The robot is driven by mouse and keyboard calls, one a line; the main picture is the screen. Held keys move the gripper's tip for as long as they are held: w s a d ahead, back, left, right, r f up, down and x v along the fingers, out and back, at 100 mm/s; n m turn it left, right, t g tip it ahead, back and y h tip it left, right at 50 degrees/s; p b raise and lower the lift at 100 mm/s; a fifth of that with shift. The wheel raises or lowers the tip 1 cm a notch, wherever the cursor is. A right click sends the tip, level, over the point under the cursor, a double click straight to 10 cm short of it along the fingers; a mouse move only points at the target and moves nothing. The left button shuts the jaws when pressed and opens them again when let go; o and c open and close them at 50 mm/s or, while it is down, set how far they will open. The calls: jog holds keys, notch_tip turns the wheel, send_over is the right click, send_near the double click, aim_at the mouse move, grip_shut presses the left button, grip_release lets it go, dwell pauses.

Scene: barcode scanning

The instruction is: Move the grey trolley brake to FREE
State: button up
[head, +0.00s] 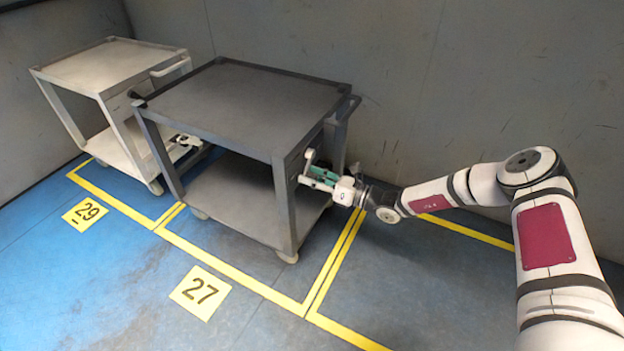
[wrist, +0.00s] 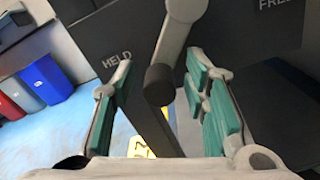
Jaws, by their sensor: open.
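The grey trolley (head: 245,105) stands in the middle of the head view, with my gripper (head: 318,178) at its right end panel. In the wrist view, the brake lever (wrist: 175,45) is a pale bar with a dark rounded end (wrist: 160,86). It hangs down from a pivot at the top, tilted a little to the left. The HELD label (wrist: 117,60) is left of it and the FREE label (wrist: 278,4) is at the upper right. My gripper also shows in the wrist view (wrist: 158,78), open, with its green-padded fingers on either side of the lever, apart from it.
A paler trolley (head: 110,65) stands to the left, close to the grey one. Yellow floor lines and markers 29 (head: 85,212) and 27 (head: 200,292) lie in front. A wall (head: 450,90) runs behind. Coloured bins (wrist: 45,80) show in the wrist view.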

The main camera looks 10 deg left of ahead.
jog(key=shift+a, duration=0.1)
grip_shut()
jog(key=shift+f, duration=0.1)
jog(key=shift+w+f+n, duration=0.25)
jog(key=shift+w+n, duration=0.05)
jog(key=shift+n, duration=0.7)
jog(key=n, duration=0.1)
jog(key=w+f+n, duration=0.1)
jog(key=n, duration=0.1)
jog(key=shift+w+d, duration=0.25)
jog(key=shift+d, duration=0.1)
jog(key=w+d+r+n+b, duration=0.1)
jog(key=w+n, duration=0.4)
jog(key=n, duration=0.6)
jog(key=shift+w+d+b, duration=0.3)
jog(key=shift+d+b, duration=0.35)
jog(key=shift+b, duration=0.05)
jog(key=shift+w+r, duration=0.1)
jog(key=shift+r, duration=0.2)
